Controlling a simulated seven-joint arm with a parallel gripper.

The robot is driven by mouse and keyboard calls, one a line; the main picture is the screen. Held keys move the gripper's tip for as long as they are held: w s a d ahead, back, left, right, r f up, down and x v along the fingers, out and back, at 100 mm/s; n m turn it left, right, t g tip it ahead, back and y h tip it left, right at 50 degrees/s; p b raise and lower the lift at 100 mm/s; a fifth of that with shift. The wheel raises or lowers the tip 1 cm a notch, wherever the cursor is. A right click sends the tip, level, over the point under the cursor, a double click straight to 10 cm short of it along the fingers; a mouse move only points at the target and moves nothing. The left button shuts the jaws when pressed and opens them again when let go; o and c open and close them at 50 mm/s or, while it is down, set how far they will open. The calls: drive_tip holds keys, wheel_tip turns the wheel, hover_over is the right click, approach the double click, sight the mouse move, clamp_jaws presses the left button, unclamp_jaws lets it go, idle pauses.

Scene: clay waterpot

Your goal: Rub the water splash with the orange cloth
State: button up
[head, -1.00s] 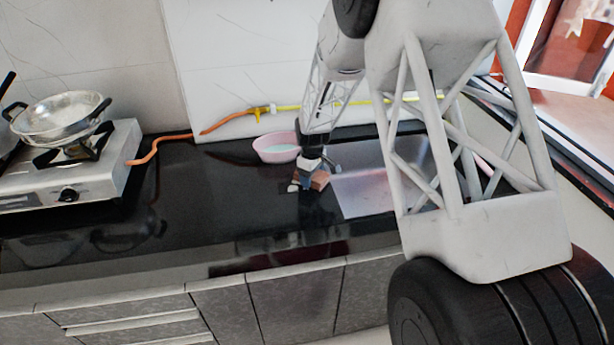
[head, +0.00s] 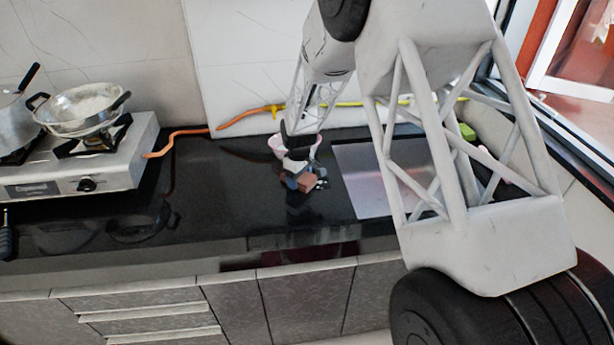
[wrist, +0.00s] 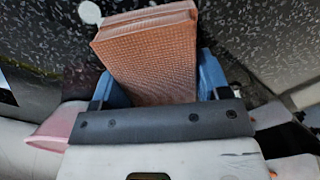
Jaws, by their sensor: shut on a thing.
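The orange cloth (wrist: 155,55), a thick folded block with a woven texture, is between the blue fingers of my gripper (wrist: 160,85) in the wrist view. My gripper is shut on it. In the head view the cloth (head: 307,183) is a small orange-brown block at my gripper (head: 299,178), low over the black counter in front of the pink bowl. I cannot tell whether it touches the counter. A pale round spot (wrist: 90,12) on the speckled counter, just left of the cloth's far end in the wrist view, may be the water splash.
The pink bowl (head: 275,144) stands close behind my gripper, partly hidden; it also shows in the wrist view (wrist: 55,130). A pale sink panel (head: 365,180) lies to the right. A stove (head: 90,165) with pans is at left. The counter between is clear.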

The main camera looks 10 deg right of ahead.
sight(322, 180)
drive_tip(key=shift+a+r, duration=0.1)
drive_tip(key=shift+a, duration=0.6)
drive_tip(key=shift+d+r, duration=0.1)
drive_tip(key=shift+r, duration=0.15)
drive_tip(key=shift+d+f, duration=0.35)
drive_tip(key=shift+d, duration=0.35)
drive_tip(key=shift+d+r, duration=0.15)
drive_tip(key=shift+d, duration=0.95)
drive_tip(key=shift+d+f, duration=0.2)
drive_tip(key=shift+d, duration=0.15)
drive_tip(key=shift+d+r, duration=0.2)
drive_tip(key=shift+d, duration=0.4)
drive_tip(key=shift+d+r, duration=0.2)
drive_tip(key=shift+d, duration=0.35)
drive_tip(key=shift+d+f, duration=0.1)
drive_tip(key=shift+d, duration=0.95)
drive_tip(key=shift+d+f, duration=0.2)
drive_tip(key=shift+d, duration=0.5)
drive_tip(key=shift+d+r, duration=0.25)
drive_tip(key=shift+d, duration=0.05)
drive_tip(key=shift+a, duration=0.55)
drive_tip(key=shift+a+f, duration=0.15)
drive_tip(key=shift+a, duration=0.15)
drive_tip(key=shift+a+f, duration=0.15)
drive_tip(key=shift+a, duration=4.8)
drive_tip(key=shift+r, duration=4.05)
